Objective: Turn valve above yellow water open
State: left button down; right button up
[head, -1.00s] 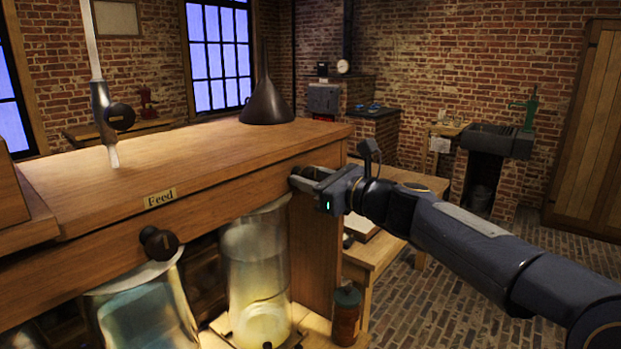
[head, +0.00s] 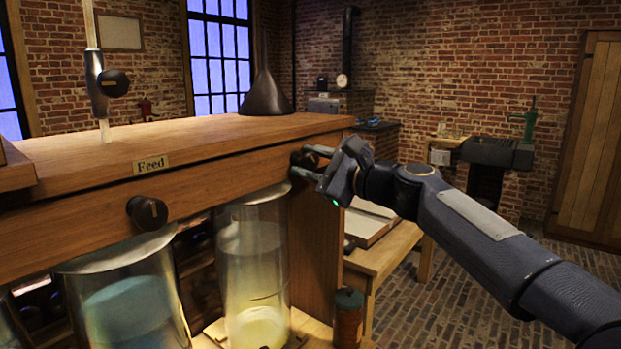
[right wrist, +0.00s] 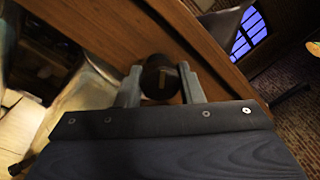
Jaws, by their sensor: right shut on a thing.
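The glass jar with yellow water (head: 252,270) stands under the wooden beam marked Feed (head: 150,164). The valve above it is a dark round knob on the beam's front face. In the right wrist view this knob (right wrist: 158,78) sits between the two jaws and shows a pale mark. My right gripper (head: 305,165) is shut on the knob; it also shows in the right wrist view (right wrist: 158,88). In the head view the jaws hide most of the knob. My left gripper is not in view.
A jar of blue water (head: 130,310) stands left of the yellow one, under another dark knob (head: 147,212). A dark funnel (head: 265,98) stands on the beam. A wooden table (head: 385,250) and a small brown bottle (head: 347,318) are to the right.

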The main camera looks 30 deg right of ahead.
jog(key=n+b, duration=0.4)
jog(key=n, duration=0.2)
jog(key=shift+f+y+b, duration=0.2)
jog(key=shift+y+b, duration=0.1)
jog(key=shift+y, duration=0.1)
jog(key=shift+r+n+y+b, duration=0.15)
jog(key=shift+n+y+b, duration=0.15)
jog(key=shift+n+b, duration=1.65)
jog(key=shift+n+p, duration=0.4)
jog(key=shift+n, duration=0.15)
jog(key=o, duration=1)
jog(key=shift+r, duration=0.15)
